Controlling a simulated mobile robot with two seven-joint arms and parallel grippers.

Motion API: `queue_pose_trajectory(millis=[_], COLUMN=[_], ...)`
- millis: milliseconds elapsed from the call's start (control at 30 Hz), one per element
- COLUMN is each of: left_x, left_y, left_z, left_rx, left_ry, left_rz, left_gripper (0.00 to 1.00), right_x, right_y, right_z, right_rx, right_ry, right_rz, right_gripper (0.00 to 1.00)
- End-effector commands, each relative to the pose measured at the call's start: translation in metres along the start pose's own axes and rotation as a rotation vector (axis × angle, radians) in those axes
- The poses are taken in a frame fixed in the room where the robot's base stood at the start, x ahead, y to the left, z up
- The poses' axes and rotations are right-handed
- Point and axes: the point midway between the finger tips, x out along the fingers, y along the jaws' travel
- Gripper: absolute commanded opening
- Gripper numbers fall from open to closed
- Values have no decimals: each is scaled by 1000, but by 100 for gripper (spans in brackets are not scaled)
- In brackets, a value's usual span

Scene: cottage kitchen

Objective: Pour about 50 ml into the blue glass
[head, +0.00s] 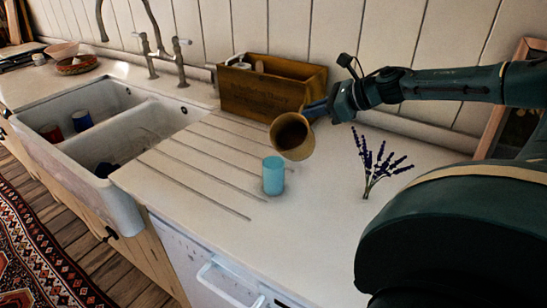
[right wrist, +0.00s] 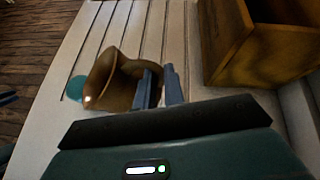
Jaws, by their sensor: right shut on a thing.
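The blue glass (head: 273,176) stands upright on the ribbed drainboard part of the white counter. A brown vessel with a wide tan mouth (head: 291,137) is tilted, its mouth towards the front left, just above and behind the glass. My right gripper (head: 314,110) is shut on this vessel and holds it by its far side. In the right wrist view the vessel (right wrist: 112,75) lies at the fingertips (right wrist: 158,86), and part of the blue glass (right wrist: 76,88) shows beyond its mouth. I see no liquid stream. What is inside the glass is hidden. My left gripper is not in view.
A wooden box (head: 262,92) stands behind the vessel against the wall. Lavender sprigs (head: 377,165) are to the right of the glass. A white double sink (head: 90,130) with cups in it is at left. Counter front is clear.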

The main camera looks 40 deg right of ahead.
Motion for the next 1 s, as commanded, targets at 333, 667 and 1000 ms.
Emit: queue_pose_trajectory(millis=[333, 667, 1000], left_x=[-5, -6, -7], left_y=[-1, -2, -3], left_z=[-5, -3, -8], left_rx=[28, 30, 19], left_ry=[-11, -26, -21], left_rz=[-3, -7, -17], left_gripper=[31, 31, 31], right_x=[-6, -8, -9], right_y=[6, 9, 11], right_z=[13, 19, 22], right_rx=[-74, -115, -142], right_ry=[14, 21, 27], right_rz=[-40, -63, -77], right_gripper=[0, 0, 0])
